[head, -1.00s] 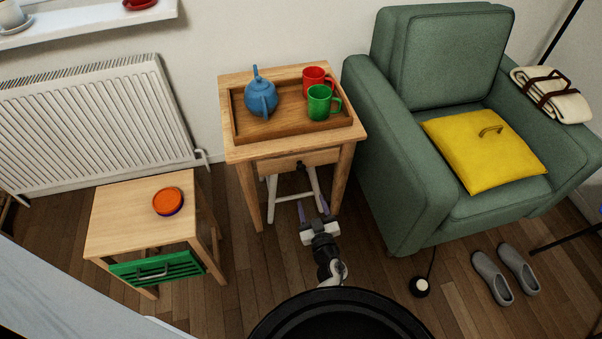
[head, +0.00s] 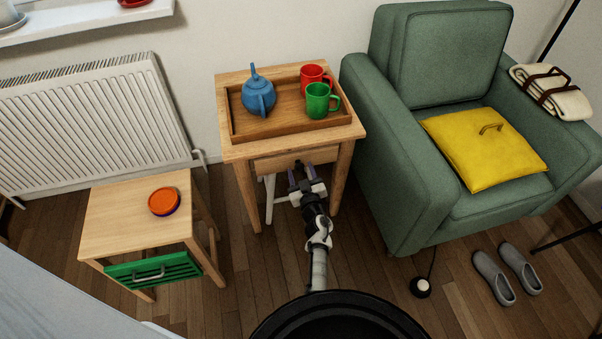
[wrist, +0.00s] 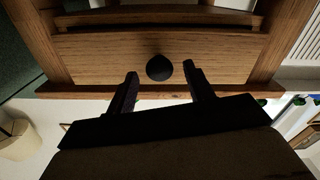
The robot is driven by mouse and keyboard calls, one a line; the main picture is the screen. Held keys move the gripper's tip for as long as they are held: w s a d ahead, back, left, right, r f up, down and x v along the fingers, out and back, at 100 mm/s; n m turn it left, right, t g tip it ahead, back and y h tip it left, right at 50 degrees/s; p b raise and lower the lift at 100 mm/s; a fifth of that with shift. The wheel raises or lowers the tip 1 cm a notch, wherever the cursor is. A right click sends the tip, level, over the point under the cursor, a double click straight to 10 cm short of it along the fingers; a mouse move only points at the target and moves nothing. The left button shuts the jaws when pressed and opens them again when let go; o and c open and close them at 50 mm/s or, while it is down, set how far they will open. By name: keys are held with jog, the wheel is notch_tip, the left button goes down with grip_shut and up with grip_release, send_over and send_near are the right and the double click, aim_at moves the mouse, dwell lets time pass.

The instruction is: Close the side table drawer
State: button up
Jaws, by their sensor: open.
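The wooden side table (head: 349,132) stands between the radiator and the armchair. Its plain wooden drawer front (head: 270,166) is below the top; I cannot tell how far out it is. The drawer also shows in the wrist view (wrist: 95,55), with a dark round knob (wrist: 159,68). My gripper (head: 300,169) is open and empty in front of the drawer. In the wrist view its fingertips (wrist: 160,74) lie on either side of the knob; contact is not clear. In the head view my gripper hides the knob.
A wooden tray (head: 290,127) on the table carries a blue teapot (head: 259,96), red mug (head: 313,77) and green mug (head: 318,100). A green armchair (head: 400,185) stands close right.

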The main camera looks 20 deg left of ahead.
jog(key=shift+w+a, duration=0.1)
jog(key=shift+w, duration=0.05)
grip_shut()
jog(key=shift+b+x, duration=0.4)
jog(key=shift+x, duration=1.6)
jog(key=shift+r, duration=0.15)
jog(key=shift+c, duration=1.9)
grip_release()
jog(key=shift+w, duration=0.1)
jog(key=o, duration=0.4)
jog(key=shift+a, duration=0.1)
